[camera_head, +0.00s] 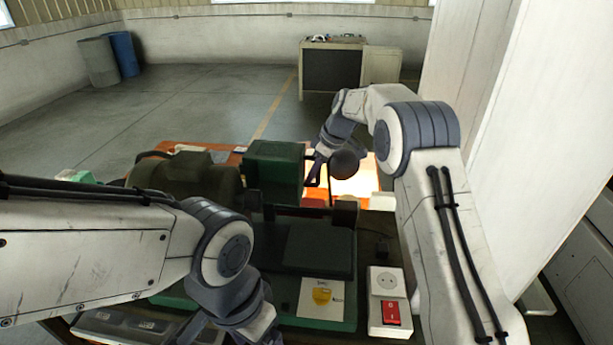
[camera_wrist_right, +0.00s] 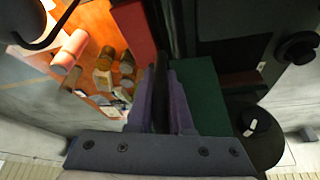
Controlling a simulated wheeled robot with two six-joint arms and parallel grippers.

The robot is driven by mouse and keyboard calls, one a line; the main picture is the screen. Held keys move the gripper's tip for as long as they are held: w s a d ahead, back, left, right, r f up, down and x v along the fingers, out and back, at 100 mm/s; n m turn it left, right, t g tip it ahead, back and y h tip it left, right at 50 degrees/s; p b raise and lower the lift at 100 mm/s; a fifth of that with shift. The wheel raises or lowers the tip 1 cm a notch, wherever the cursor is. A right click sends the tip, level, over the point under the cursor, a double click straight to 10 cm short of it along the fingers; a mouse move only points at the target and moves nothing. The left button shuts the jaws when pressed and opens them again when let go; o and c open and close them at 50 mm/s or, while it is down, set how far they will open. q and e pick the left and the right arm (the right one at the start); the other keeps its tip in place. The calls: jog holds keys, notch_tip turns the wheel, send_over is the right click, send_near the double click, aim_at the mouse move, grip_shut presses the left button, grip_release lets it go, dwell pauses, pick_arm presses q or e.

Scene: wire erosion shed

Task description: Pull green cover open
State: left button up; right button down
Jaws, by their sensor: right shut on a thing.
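The green cover (camera_head: 272,165) is a dark green box-like part standing on the machine in the middle of the head view. Its green side (camera_wrist_right: 207,95) also shows in the right wrist view, beside the fingers. My right gripper (camera_head: 314,170) is at the cover's right side, partly hidden by its own wrist. In the right wrist view my right gripper (camera_wrist_right: 162,82) is shut on a thin dark edge or handle of the cover. My left gripper (camera_head: 200,332) is low in the head view, in front of the machine, with its fingertips unclear.
A white box with a socket and red switch (camera_head: 389,308) stands right of the machine. An orange bench top (camera_wrist_right: 95,35) with several small round parts lies beyond the cover. A white wall or cabinet (camera_head: 500,130) bounds the right side. Blue and grey barrels (camera_head: 123,54) stand far off.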

jog(key=shift+a, duration=0.1)
dwell(0.3)
jog(key=c, duration=0.8)
grip_release()
jog(key=shift+w, duration=0.1)
jog(key=shift+c, duration=0.2)
jog(key=shift+r, duration=0.2)
jog(key=b+v, duration=0.2)
jog(key=v, duration=0.8)
jog(key=shift+d+b, duration=0.2)
jog(key=shift+b, duration=0.15)
jog(key=shift+a, duration=0.1)
